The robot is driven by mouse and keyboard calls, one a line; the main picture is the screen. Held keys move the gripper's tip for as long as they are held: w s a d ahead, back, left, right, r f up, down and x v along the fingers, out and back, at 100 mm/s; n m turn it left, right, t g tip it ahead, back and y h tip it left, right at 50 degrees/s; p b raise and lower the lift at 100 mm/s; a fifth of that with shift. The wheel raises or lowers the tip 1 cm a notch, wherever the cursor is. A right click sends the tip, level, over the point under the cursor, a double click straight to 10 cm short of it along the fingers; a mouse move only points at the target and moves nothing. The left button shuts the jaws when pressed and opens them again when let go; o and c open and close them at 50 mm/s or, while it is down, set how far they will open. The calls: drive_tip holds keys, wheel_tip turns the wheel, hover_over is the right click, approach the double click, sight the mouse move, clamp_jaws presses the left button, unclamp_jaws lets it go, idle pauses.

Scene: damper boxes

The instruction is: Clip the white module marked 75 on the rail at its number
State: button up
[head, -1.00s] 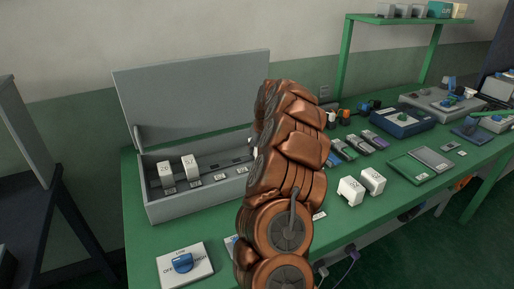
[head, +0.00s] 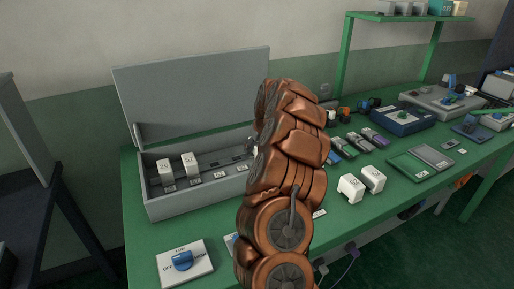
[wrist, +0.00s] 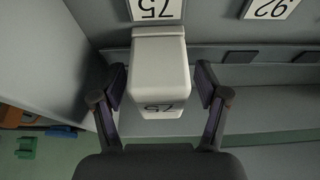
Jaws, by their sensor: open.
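The white module marked 75 (wrist: 160,72) stands inside the grey box in the wrist view, directly in front of the label plate 75 (wrist: 156,8) and in line with the rail (wrist: 240,56). Its number shows upside down. My gripper (wrist: 161,98) is open, with one finger on each side of the module and a gap visible on both sides. Whether the module is fully seated on the rail cannot be told, as its back is hidden. In the head view my copper arm hides this module and most of the gripper.
The open grey box (head: 178,208) also holds two white modules (head: 166,173) at its left. Two more white modules (head: 351,188) stand on the green bench right of my arm. A switch panel (head: 185,264) lies in front. A label 92 (wrist: 270,8) sits beside label 75.

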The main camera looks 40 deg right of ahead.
drive_tip(key=v, duration=1.2)
drive_tip(key=s+a+r+n+g+y+p, duration=0.1)
drive_tip(key=s+a+r+n+p, duration=0.15)
drive_tip(key=a, duration=1.25)
drive_tip(key=s+a+r+n+g+y+p, duration=0.1)
drive_tip(key=s+a+r, duration=0.25)
drive_tip(key=a, duration=1.05)
drive_tip(key=s+a+g+p, duration=0.1)
drive_tip(key=s+a, duration=0.3)
drive_tip(key=s, duration=0.5)
drive_tip(key=s+a+f+g+p, duration=0.1)
drive_tip(key=s+a, duration=0.4)
drive_tip(key=s, duration=0.4)
drive_tip(key=s+a+f+g+p, duration=0.1)
drive_tip(key=s+a, duration=0.3)
drive_tip(key=s, duration=0.6)
drive_tip(key=shift+a+f+g+h+p, duration=0.15)
drive_tip(key=shift+a+g+h+p, duration=0.15)
drive_tip(key=shift+g+p, duration=0.25)
drive_tip(key=shift+s, duration=0.1)
drive_tip(key=shift+c, duration=0.2)
